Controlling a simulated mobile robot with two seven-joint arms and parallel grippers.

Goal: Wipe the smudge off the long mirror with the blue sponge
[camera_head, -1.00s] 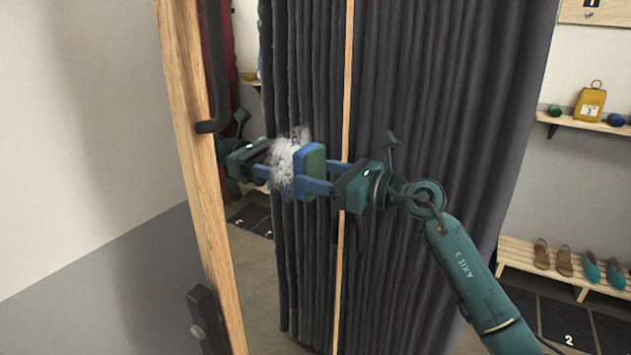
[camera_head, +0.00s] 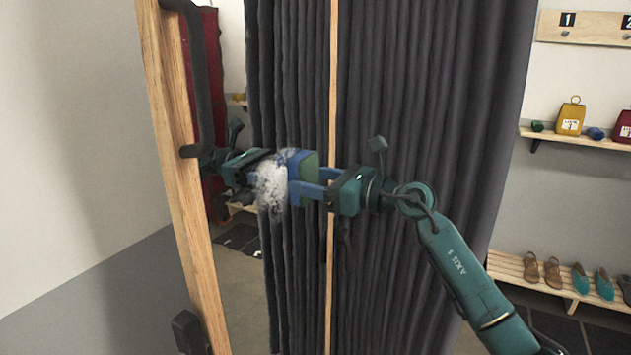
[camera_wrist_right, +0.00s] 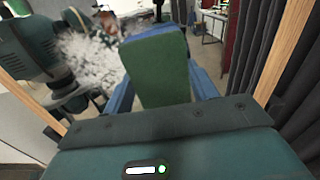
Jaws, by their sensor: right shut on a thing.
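The long mirror, in a pale wood frame (camera_head: 187,220), stands at left centre in the head view. A whitish, grainy smudge (camera_head: 272,188) lies on its glass and also shows in the right wrist view (camera_wrist_right: 90,65). My right gripper (camera_head: 308,180) is shut on the blue sponge (camera_head: 301,158), which has a green back (camera_wrist_right: 158,75). The sponge's blue side faces the glass, just right of the smudge and slightly higher. I cannot tell whether it touches. The teal gripper seen left of the smudge is a reflection. My left gripper is not in view.
A black handle (camera_head: 197,85) juts from the mirror's left frame. A dark curtain (camera_head: 420,110) hangs behind and right. A shelf (camera_head: 575,138) with small items and a shoe bench (camera_head: 520,268) stand at the right.

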